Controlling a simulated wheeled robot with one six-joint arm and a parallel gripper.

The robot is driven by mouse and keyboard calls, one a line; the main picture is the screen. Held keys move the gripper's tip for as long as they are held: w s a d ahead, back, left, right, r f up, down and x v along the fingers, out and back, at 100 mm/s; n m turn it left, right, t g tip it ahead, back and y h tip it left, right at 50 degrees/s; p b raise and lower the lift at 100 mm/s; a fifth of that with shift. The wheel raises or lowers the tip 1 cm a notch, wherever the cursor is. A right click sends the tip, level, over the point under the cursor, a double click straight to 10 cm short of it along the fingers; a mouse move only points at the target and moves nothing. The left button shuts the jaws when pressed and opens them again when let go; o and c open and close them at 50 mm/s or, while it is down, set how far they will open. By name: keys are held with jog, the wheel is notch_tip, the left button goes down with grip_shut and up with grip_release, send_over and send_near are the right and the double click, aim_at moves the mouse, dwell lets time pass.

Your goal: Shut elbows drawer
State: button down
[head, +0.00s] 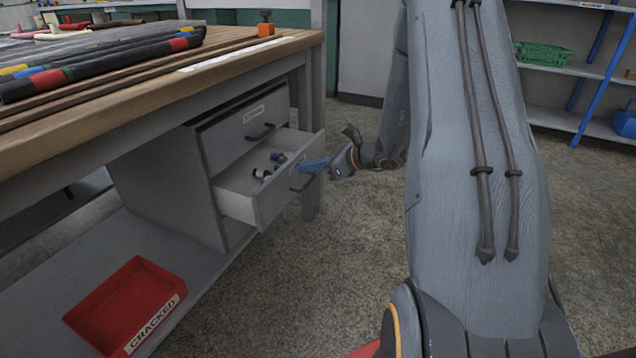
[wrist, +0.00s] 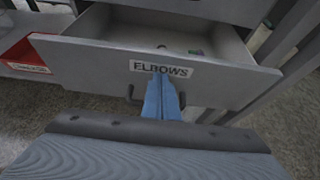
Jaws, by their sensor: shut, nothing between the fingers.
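The elbows drawer (head: 285,187) is the lower drawer of the grey cabinet under the workbench, and it stands pulled out. A few small fittings (head: 266,170) lie inside it. Its front (wrist: 95,68) with the label ELBOWS (wrist: 161,69) fills the upper part of the wrist view. The drawer's dark handle (head: 303,182) is partly hidden by my gripper (head: 303,168). My gripper's blue fingers (wrist: 163,78) are shut, with their tips at the drawer front just below the label. I cannot tell whether they touch it.
The upper drawer (head: 243,130) is shut. A red bin (head: 122,300) marked CRACKED sits on the bench's lower shelf. Hoses (head: 110,62) lie on the workbench top (head: 120,110). Blue-framed shelves (head: 575,68) stand at the right. Floor is clear beside the drawer.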

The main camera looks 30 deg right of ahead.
aim_at(297, 164)
jog(key=shift+w+a+b, duration=0.3)
jog(key=shift+w+a, duration=1.1)
jog(key=shift+w, duration=0.4)
jog(key=shift+w+a+b, duration=0.35)
jog(key=shift+w+a, duration=1.1)
jog(key=shift+w, duration=0.4)
jog(key=shift+w+a+b, duration=0.3)
jog(key=shift+w+a, duration=1.1)
jog(key=shift+w, duration=0.4)
jog(key=s+d+p, duration=0.3)
jog(key=s+d, duration=0.3)
jog(key=s, duration=0.2)
jog(key=shift+d, duration=0.15)
